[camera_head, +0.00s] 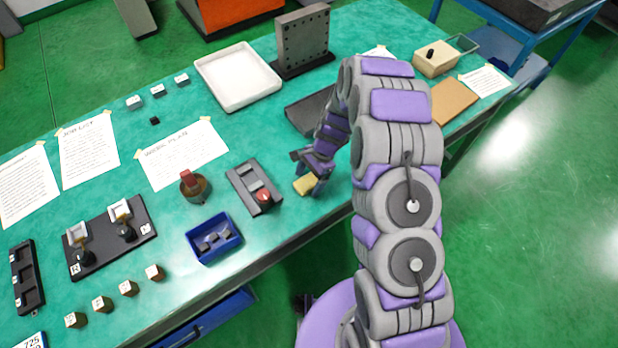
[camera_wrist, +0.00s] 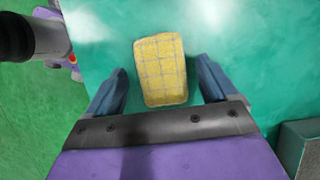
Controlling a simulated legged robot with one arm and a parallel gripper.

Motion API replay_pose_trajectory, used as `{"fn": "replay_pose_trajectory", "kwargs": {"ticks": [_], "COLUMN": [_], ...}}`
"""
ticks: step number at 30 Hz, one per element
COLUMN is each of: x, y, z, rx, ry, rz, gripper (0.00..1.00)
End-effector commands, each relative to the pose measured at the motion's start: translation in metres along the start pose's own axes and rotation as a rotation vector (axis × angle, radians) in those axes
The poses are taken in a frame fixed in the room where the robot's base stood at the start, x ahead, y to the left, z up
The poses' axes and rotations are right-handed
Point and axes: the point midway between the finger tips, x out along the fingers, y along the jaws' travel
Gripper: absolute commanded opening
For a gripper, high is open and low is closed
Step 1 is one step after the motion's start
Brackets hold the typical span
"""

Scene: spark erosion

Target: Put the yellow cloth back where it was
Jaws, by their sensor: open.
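The yellow cloth (camera_head: 306,185) lies on the green table top near its front edge, to the right of a dark block holder. In the wrist view the cloth (camera_wrist: 161,69) is a folded pad with a grid pattern. My gripper (camera_head: 309,179) is over the cloth. In the wrist view my gripper (camera_wrist: 161,82) is open, with one blue-grey finger on each side of the cloth. Gaps show between the cloth and both fingers. The gripper's height above the table is hard to tell.
A dark holder with a red-topped part (camera_head: 263,197) and a blue bin (camera_head: 215,239) stand to the left. A white tray (camera_head: 238,77) and an upright grey plate (camera_head: 303,42) stand behind. A brown pad (camera_head: 454,101) lies at the right. Bare table surrounds the cloth.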

Motion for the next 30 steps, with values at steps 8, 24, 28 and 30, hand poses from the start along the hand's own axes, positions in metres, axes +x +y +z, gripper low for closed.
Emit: {"fn": "replay_pose_trajectory", "kwargs": {"ticks": [8,24,28,30], "x": [-0.038,-0.117,-0.119,-0.119], "y": [-0.001,-0.001,-0.001,0.000], "z": [0.001,0.001,0.001,0.001], "rx": [0.000,0.000,0.000,-0.001], "ry": [0.002,0.001,0.001,0.001], "rz": [-0.001,0.000,0.001,0.001], "gripper": [0.86,0.86,0.86,0.86]}}
